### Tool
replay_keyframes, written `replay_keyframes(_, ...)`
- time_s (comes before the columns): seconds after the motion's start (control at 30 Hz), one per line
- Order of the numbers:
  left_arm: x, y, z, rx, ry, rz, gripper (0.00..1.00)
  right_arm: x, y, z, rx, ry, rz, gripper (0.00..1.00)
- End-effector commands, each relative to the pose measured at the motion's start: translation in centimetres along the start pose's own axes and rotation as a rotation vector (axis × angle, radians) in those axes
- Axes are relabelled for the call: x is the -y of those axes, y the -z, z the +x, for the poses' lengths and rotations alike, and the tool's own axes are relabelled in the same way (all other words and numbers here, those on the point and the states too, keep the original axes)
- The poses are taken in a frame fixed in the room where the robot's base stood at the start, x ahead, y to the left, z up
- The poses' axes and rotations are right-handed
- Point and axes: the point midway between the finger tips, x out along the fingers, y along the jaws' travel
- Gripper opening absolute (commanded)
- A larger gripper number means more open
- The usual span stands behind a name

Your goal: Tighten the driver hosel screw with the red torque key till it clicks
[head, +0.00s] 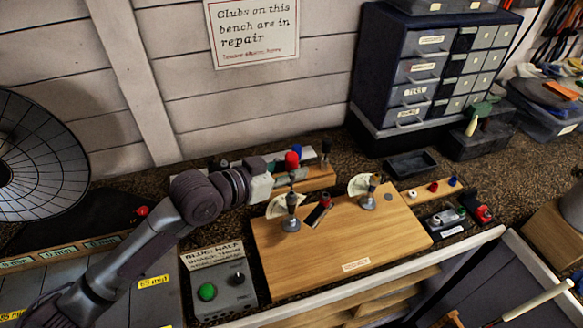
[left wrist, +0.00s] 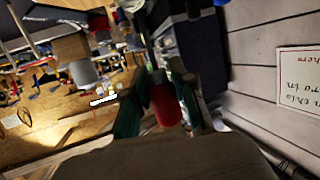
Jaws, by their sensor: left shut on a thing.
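The red torque key (head: 291,160) shows as a red handle at the back of the bench, beside a small wooden block (head: 322,181). My left gripper (head: 287,177) is at this handle. In the left wrist view the red key (left wrist: 165,104) sits between the two green-edged fingers (left wrist: 160,100), which are shut on it. Its lower end is hidden in the head view, so I cannot tell whether it still touches the block. I cannot make out the driver or its hosel screw for certain. My right gripper is not in view.
A wooden board (head: 340,248) carries two upright metal fixtures (head: 290,212) (head: 368,196) with pale discs. A grey box with a green button (head: 207,292) stands at its left. A blue drawer cabinet (head: 385,65) and black tray (head: 411,164) stand behind right.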

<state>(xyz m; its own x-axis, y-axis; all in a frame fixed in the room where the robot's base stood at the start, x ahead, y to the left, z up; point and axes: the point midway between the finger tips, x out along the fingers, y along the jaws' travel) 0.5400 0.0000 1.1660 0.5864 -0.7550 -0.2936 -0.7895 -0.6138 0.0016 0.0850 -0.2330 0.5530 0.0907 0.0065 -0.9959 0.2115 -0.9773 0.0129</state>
Motion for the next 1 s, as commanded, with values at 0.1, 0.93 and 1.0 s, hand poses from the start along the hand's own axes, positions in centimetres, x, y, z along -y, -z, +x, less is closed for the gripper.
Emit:
replay_keyframes(0.1,0.0,0.02,-0.01,0.0,0.0,0.0,0.0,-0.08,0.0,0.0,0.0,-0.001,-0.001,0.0)
replay_keyframes(0.93,-0.01,0.07,-0.03,0.0,0.0,0.0,0.0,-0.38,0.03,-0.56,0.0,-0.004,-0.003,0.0)
replay_keyframes(1.0,-0.01,0.1,-0.04,0.0,0.0,0.0,0.0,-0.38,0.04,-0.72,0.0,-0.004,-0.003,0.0)
